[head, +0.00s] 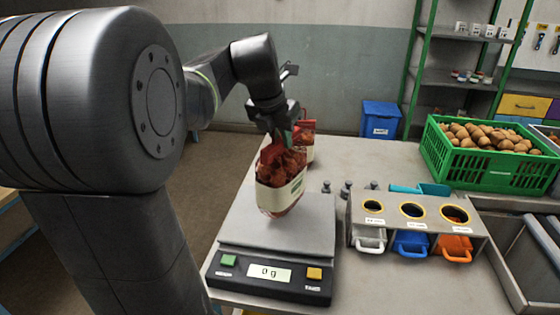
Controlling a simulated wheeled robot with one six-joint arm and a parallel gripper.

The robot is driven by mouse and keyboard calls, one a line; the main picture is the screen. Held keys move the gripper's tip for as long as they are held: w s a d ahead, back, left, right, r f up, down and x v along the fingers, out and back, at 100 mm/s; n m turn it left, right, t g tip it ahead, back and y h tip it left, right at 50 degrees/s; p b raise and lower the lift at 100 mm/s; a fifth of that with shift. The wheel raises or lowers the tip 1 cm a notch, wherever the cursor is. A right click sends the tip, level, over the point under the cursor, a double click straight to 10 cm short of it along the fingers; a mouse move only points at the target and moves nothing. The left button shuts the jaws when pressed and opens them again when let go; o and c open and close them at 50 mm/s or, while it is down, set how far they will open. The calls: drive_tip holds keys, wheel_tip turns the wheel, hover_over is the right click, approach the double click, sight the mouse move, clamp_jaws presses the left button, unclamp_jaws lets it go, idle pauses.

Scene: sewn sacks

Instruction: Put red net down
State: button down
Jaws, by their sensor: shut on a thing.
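My gripper (278,122) is shut on the top of a red net (282,160) with a pale label band (281,196). The net hangs upright over the far part of the scale's grey plate (290,225). The scale's display (270,273) reads 0 g. A second red net (308,128) with a pale band stands behind the held one and is partly hidden by it and by my gripper.
Small metal weights (347,190) stand right of the scale. A grey stand (420,212) holds white, blue and orange scoops or cups. A green crate of potatoes (490,155) stands at the right. A blue bin (380,119) is behind the table. Bare table shows behind the stand.

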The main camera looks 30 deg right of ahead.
sight(281, 154)
drive_tip(key=shift+f, duration=2.3)
drive_tip(key=c, duration=1.3)
unclamp_jaws()
drive_tip(key=v, duration=1.2)
